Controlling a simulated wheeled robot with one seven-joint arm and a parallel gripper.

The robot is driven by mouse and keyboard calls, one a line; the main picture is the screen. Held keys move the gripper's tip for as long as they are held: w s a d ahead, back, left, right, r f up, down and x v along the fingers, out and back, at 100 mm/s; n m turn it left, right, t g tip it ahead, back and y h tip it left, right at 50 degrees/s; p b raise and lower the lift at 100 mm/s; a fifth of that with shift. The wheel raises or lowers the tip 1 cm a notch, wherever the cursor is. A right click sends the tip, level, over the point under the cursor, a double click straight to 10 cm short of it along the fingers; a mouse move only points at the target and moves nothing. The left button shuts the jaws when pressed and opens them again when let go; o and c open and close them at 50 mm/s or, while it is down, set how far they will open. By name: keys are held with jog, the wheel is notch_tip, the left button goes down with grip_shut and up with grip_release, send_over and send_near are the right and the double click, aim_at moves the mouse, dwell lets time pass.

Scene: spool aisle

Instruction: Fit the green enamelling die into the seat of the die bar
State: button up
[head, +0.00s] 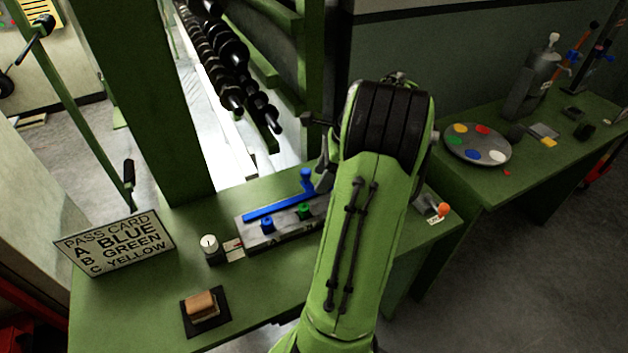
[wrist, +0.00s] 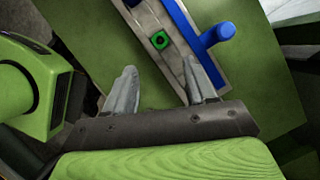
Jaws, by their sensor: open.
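The green die (head: 304,210) is at the grey die bar (head: 285,233) on the near green bench, right of a blue die (head: 267,224). In the wrist view the green die (wrist: 159,40) shows as a small green square with a dark centre on the bar (wrist: 143,18). I cannot tell how deep it sits. My gripper (wrist: 161,64) is open, its two grey fingers apart and nothing between them. The die lies just beyond the gap between the fingertips; the right fingertip overlaps the bar in the picture. In the head view my arm hides most of the gripper and the bar's right end.
A blue lever (head: 275,208) with an upright knob runs along the bar's back. A pass card (head: 117,243) reads A BLUE, B GREEN, C YELLOW. A white-topped knob (head: 210,244) and a brown block (head: 201,303) stand left. A round colour palette (head: 477,145) lies on the right bench.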

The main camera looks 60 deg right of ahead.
jog(key=w+a+r+n+h, duration=0.1)
jog(key=w+a+r+n, duration=0.15)
jog(key=a+n, duration=0.35)
jog(key=w+a+r+n, duration=0.2)
jog(key=a+r+n, duration=0.15)
jog(key=a, duration=0.45)
jog(key=w+a+r+n+h, duration=0.1)
jog(key=w+a+r+n, duration=0.2)
jog(key=a, duration=0.4)
jog(key=s+a+n+t, duration=0.2)
jog(key=s+a+n, duration=1)
jog(key=n, duration=0.4)
jog(key=shift+a+n, duration=0.15)
jog(key=shift+n, duration=0.2)
jog(key=shift+s, duration=0.1)
